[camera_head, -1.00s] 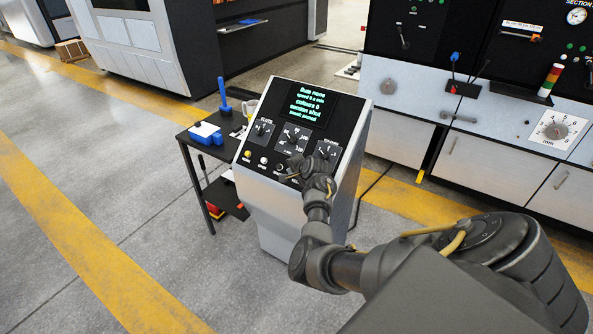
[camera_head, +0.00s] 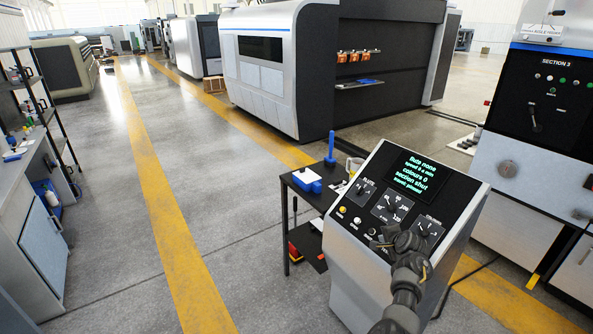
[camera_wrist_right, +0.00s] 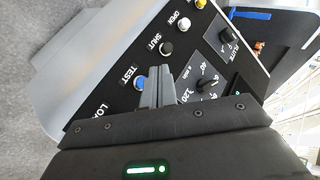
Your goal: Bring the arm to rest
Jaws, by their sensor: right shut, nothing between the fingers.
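My right gripper (camera_head: 380,243) is over the lower part of the black control panel (camera_head: 384,204) on the grey console (camera_head: 360,275). In the right wrist view its fingers (camera_wrist_right: 157,87) are together with nothing between them. They point at the panel near the blue TEST button (camera_wrist_right: 139,84); I cannot tell whether they touch it. The SHUT button (camera_wrist_right: 166,48) and a white OPEN button (camera_wrist_right: 173,4) stand beyond. My right arm (camera_head: 408,280) covers part of the console's front. My left gripper is not in view.
A small black table (camera_head: 306,199) with a blue and white box (camera_head: 307,180) stands left of the console. A large machine (camera_head: 268,70) stands behind, a black cabinet (camera_head: 545,105) at right, a workbench (camera_head: 20,205) at left. The floor between is clear.

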